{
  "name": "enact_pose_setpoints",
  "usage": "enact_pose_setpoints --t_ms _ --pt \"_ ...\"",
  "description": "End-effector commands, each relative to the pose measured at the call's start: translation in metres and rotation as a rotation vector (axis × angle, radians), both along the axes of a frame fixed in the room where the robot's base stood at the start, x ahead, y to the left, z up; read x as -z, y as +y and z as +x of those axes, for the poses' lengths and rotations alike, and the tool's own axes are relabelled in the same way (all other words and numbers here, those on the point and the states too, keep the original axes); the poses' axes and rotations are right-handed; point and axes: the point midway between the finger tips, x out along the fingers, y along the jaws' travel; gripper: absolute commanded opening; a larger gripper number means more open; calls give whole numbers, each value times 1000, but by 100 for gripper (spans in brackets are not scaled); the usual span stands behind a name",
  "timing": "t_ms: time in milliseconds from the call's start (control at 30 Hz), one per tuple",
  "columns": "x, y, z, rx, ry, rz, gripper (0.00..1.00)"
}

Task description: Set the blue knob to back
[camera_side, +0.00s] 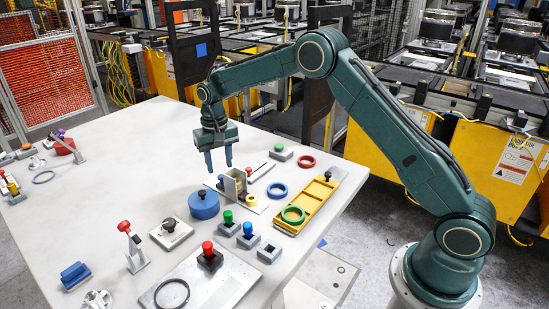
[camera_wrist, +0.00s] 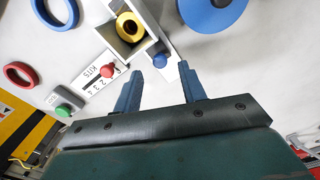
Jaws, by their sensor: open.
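A small blue knob (camera_wrist: 159,58) sits at the edge of an open-topped box (camera_wrist: 118,22) with a yellow ring-shaped part inside. In the side view the same small blue knob (camera_side: 221,179) shows beside the box (camera_side: 236,183). My gripper (camera_wrist: 160,76) is open and empty, its two blue fingers pointing down on either side of the knob in the wrist picture. In the side view my gripper (camera_side: 219,168) hangs just above the knob; I cannot tell whether it touches. Another blue-topped peg (camera_side: 248,230) stands on a grey block nearer the front. Which way the small knob is set is unclear.
A blue round lidded pot (camera_side: 204,206) stands in front of the box. A labelled strip with a red knob (camera_wrist: 107,70) lies next to the box. A yellow tray (camera_side: 312,202), loose rings and several coloured pegs are around. The table's left middle is clear.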

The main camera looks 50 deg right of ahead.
Motion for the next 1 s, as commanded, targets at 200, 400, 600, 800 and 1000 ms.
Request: enact_pose_setpoints --t_ms 200,400,600,800,1000 --pt "25 0 0 0 1 -1 41" --pt "34 0 0 0 1 0 41" --pt "35 0 0 0 1 0 41" --pt "34 0 0 0 0 0 18" --pt "34 0 0 0 0 0 0"
